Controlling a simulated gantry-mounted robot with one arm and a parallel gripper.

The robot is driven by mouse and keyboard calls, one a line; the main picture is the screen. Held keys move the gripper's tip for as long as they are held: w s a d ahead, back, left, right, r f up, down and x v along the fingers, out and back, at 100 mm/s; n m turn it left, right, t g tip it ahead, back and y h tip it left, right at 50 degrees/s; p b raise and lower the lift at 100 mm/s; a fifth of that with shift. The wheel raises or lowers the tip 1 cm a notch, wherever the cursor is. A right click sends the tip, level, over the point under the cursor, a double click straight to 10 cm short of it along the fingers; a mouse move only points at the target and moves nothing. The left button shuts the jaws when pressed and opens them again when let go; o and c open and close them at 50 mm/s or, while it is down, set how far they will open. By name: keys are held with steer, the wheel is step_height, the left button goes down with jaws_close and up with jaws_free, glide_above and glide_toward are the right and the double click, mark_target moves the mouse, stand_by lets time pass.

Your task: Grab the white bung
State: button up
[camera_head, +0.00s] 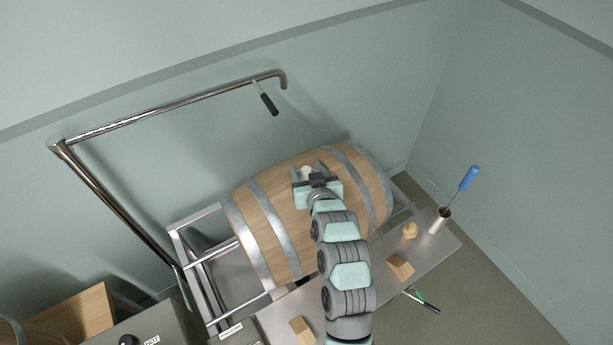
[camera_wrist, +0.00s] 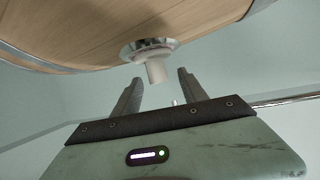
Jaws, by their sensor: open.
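The white bung (camera_wrist: 155,70) sits in a metal ring (camera_wrist: 147,48) on the side of the wooden barrel (camera_wrist: 90,22). In the head view the bung (camera_head: 306,170) shows as a small pale spot on top of the barrel (camera_head: 262,205), partly hidden by my gripper. My gripper (camera_head: 309,170) is open, and in the wrist view its two fingers (camera_wrist: 160,84) point toward the bung. The bung's outer end appears between the fingertips, with a gap on each side. I cannot tell how deep it lies between them.
The barrel lies on a metal frame (camera_head: 198,222). A steel shelf (camera_head: 378,250) in front holds wooden pieces (camera_head: 401,267) and a cup (camera_head: 439,222) with a blue-handled tool (camera_head: 468,178). A bent steel pipe (camera_head: 175,108) with a dark handle (camera_head: 268,104) rises behind.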

mark_target(305, 167)
steer(key=shift+f+p+x, duration=0.2)
steer(key=shift+p+x, duration=0.4)
steer(key=shift+x, duration=1.6)
steer(key=shift+s, duration=0.15)
jaws_close()
